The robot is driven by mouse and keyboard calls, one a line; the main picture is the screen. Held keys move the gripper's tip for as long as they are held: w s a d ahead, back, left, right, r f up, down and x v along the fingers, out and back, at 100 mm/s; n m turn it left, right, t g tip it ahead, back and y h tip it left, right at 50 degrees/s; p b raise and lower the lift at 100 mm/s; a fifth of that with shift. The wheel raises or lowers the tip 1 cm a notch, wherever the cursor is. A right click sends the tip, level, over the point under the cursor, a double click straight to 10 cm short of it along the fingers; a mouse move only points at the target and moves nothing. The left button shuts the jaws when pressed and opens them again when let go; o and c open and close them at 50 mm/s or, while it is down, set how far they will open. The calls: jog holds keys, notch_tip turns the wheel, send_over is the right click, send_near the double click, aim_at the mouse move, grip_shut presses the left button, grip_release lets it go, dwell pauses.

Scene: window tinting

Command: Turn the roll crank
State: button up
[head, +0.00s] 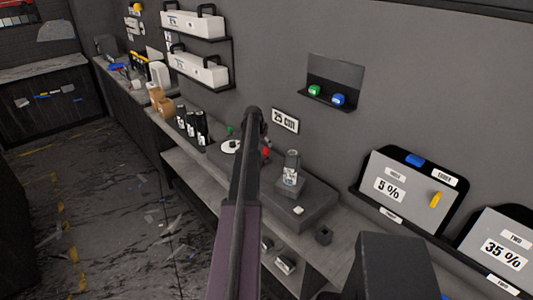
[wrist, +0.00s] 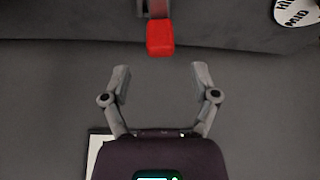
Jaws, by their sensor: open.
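The crank's red handle (wrist: 160,38) sits at the top middle of the wrist view, on the end of a short grey crank arm (wrist: 157,8). It also shows as a small red spot (head: 266,152) beside my arm in the head view. My gripper (wrist: 160,71) is open and empty. Its two fingers are spread below the red handle in the wrist view, and the handle lines up with the gap between them. No contact shows. In the head view my arm hides my fingers and much of the crank.
A dial with lettering (wrist: 297,11) is at the wrist view's upper right. A "25 cm" sign (head: 285,121) is on the wall. A can (head: 291,168) stands on a block right of my arm. Dark bottles (head: 191,124) stand left. A "5 %" panel (head: 404,190) leans at right.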

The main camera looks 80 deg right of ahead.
aim_at(266, 147)
jog(key=shift+b+x, duration=1.85)
jog(key=shift+x, duration=0.5)
grip_shut()
